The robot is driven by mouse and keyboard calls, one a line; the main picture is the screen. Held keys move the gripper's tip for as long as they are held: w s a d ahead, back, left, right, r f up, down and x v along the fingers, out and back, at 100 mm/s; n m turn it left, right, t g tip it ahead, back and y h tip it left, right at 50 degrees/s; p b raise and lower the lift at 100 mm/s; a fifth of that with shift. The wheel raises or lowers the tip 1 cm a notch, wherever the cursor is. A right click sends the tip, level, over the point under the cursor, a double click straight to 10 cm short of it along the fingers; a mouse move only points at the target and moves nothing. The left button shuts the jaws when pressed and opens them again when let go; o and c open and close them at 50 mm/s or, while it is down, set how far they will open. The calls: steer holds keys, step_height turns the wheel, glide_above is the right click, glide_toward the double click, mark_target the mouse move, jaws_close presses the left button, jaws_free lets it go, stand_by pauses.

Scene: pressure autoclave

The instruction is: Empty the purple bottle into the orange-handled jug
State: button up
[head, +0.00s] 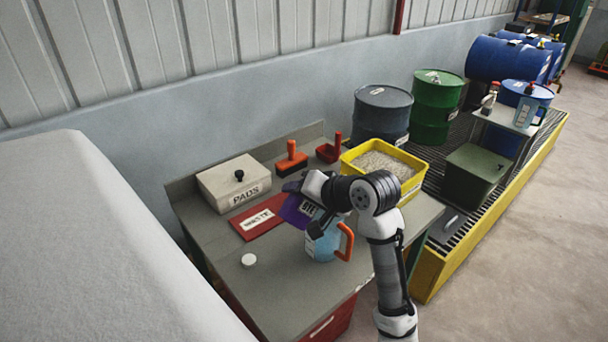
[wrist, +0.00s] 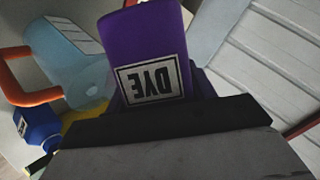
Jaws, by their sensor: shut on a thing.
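The purple bottle (head: 295,211) with a white DYE label is held tilted over the bench, its lower end close to the top of the jug. In the wrist view the bottle (wrist: 150,35) fills the middle, with its label upside down. My gripper (head: 294,187) is shut on the bottle. The pale blue jug (head: 321,247) stands on the bench just below and right of the bottle, with its orange handle (head: 347,242) to the right. The jug (wrist: 75,60) also shows at the left of the wrist view. The bottle's mouth and any liquid stream are hidden.
A white cap (head: 248,260) lies on the grey bench left of the jug. Drums stand beyond.

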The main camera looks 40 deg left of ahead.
steer(key=shift+s+f+m+g+p, duration=0.2)
steer(key=shift+m+g+p, duration=0.45)
steer(key=shift+p, duration=1.05)
steer(key=shift+f+g, duration=0.3)
steer(key=shift+g, duration=0.15)
steer(key=shift+s+f+m+g, duration=0.1)
steer(key=shift+f+m+g, duration=0.45)
steer(key=shift+m+g, duration=0.3)
steer(key=shift+f+m+g, duration=0.55)
steer(key=shift+m+g, duration=0.05)
steer(key=shift+g, duration=0.05)
stand_by(0.7)
steer(key=shift+w+r+m+g+y, duration=0.35)
steer(key=shift+r+m+g, duration=0.4)
steer(key=shift+m+g, duration=0.4)
stand_by(1.2)
